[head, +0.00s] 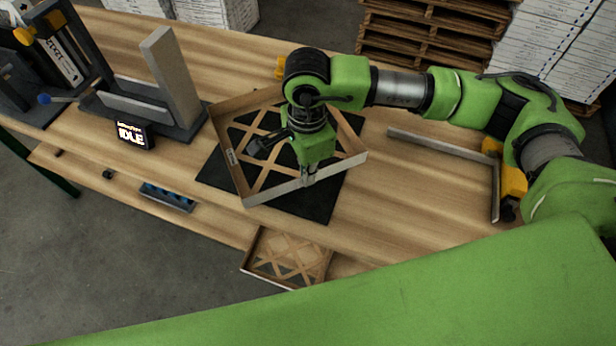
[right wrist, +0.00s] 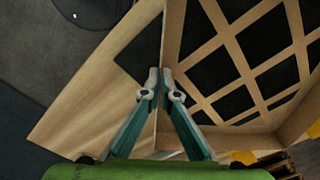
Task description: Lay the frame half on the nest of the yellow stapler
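The frame half (head: 232,157) is a shallow brown square with a lattice bottom. It is over a black mat (head: 215,172) on the wooden table; I cannot tell whether it touches the mat. My right gripper (head: 308,180) points down at its near wall. In the right wrist view the fingers (right wrist: 160,80) close on both sides of the frame half's wall (right wrist: 173,40). The yellow stapler (head: 513,180) stands at the right, partly behind my arm. Its nest (head: 440,143) has grey bars forming an open corner on bare table. My left gripper is out of view.
A second lattice frame (head: 262,277) lies below the table's front edge. At the left are a press-like fixture (head: 172,80), a display reading IDLE (head: 133,135) and a blue tray (head: 167,197). Pallets (head: 425,35) and stacked boxes stand behind. Table between mat and nest is clear.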

